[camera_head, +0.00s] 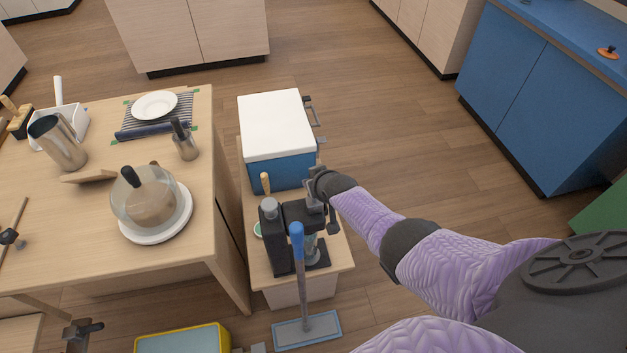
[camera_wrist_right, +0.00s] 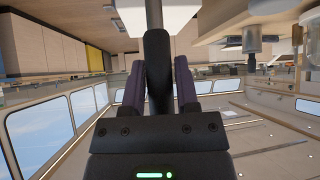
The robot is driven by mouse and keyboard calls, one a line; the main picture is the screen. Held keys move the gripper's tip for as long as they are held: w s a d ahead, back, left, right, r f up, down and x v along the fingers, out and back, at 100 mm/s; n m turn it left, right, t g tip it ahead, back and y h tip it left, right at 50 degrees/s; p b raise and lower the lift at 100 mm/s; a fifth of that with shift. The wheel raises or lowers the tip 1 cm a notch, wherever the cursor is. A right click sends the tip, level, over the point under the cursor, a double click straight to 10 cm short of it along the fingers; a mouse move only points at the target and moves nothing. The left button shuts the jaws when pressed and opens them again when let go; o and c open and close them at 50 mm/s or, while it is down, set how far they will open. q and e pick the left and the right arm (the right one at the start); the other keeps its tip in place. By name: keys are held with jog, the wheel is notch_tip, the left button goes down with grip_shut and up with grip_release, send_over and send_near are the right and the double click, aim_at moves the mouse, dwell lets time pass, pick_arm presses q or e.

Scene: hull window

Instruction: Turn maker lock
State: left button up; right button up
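The dark coffee maker (camera_head: 270,238) stands on the narrow wooden bench, with a grey top knob and a clear vessel at its front. My right gripper (camera_head: 318,186) is at the maker's upper right side. In the right wrist view, the two fingers of my right gripper (camera_wrist_right: 159,88) lie on either side of a dark bar-like handle (camera_wrist_right: 157,48) and look closed on it. Which part of the maker this handle is, I cannot tell for sure. The lock itself is not clearly visible. My left gripper is not in view.
A blue cooler with a white lid (camera_head: 273,125) stands just behind the maker. A blue-handled mop (camera_head: 299,262) stands close in front of it. The table at left holds a glass vessel (camera_head: 146,204), a metal pitcher (camera_head: 60,146) and a plate (camera_head: 155,106). Floor at right is clear.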

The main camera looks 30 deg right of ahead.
jog(key=o, duration=0.4)
jog(key=shift+w+a, duration=0.1)
jog(key=shift+a, duration=0.05)
pick_arm(q)
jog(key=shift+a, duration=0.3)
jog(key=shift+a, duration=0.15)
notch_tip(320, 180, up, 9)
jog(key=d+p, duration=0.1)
jog(key=p, duration=0.8)
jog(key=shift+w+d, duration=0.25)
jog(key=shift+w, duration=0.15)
pick_arm(e)
jog(key=v, duration=1)
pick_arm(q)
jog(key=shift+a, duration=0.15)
pick_arm(e)
jog(key=shift+f, duration=0.1)
